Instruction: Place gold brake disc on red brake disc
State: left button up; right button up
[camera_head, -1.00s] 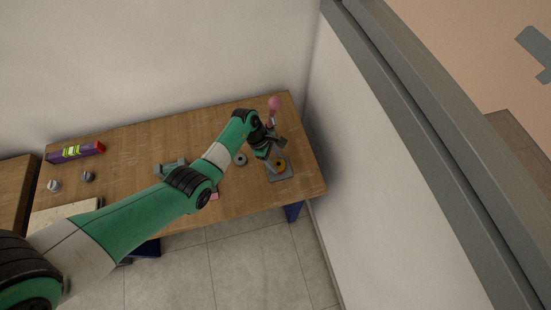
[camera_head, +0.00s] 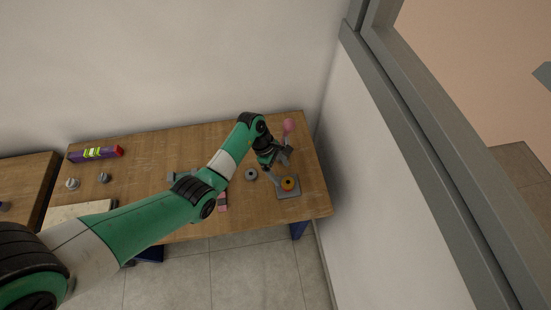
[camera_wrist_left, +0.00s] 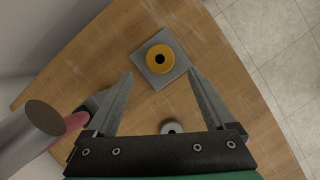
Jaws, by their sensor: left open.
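The gold brake disc (camera_head: 288,184) lies flat on a square grey plate (camera_head: 290,194) near the table's right end. In the left wrist view the gold disc (camera_wrist_left: 160,59) shows its dark centre hole and sits on the plate (camera_wrist_left: 146,73). My left gripper (camera_head: 282,165) is open and empty, behind and above the plate. In the left wrist view its fingers (camera_wrist_left: 160,80) are spread, with the disc beyond them. My right gripper is not in view.
A grey disc (camera_head: 251,174) lies left of the plate. A pink-topped object (camera_head: 289,125) stands behind my left gripper. A purple box (camera_head: 95,153) and small grey parts (camera_head: 104,178) lie at the table's left. A wall closes off the right side.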

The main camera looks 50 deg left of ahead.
pick_arm(q)
jog(key=v, duration=0.6)
jog(key=shift+r+p, duration=0.2)
jog(key=shift+p, duration=0.25)
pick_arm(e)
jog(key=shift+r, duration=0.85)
